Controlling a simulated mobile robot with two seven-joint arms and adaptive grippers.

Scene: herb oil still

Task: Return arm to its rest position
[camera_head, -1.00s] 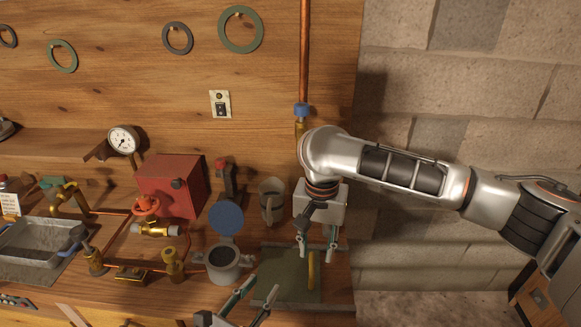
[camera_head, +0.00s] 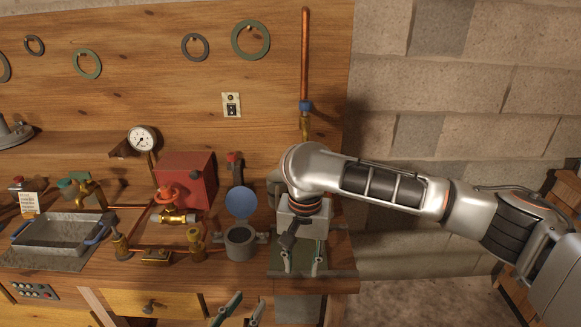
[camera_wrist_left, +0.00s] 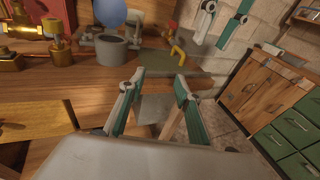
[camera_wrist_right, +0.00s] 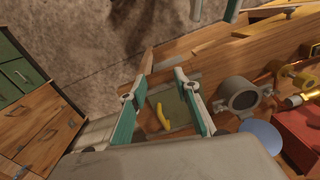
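My right gripper (camera_head: 303,266) hangs above the green mat on the right of the bench in the head view. In the right wrist view its fingers (camera_wrist_right: 160,92) are apart, with nothing held between them. A yellow curved piece (camera_wrist_right: 163,117) lies on the mat (camera_wrist_right: 182,108) below; it also shows in the left wrist view (camera_wrist_left: 178,52). In the head view my right gripper hides it. My left gripper (camera_head: 241,306) is low at the front of the bench, its fingers apart and empty in the left wrist view (camera_wrist_left: 160,85).
The pot (camera_head: 240,241) with its raised blue lid (camera_head: 240,203) stands left of my right gripper. A red box (camera_head: 187,178), brass valves (camera_head: 197,245) and a metal tray (camera_head: 65,232) fill the bench leftward. A copper pipe (camera_head: 305,55) rises behind. Green drawers (camera_wrist_left: 290,140) stand right.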

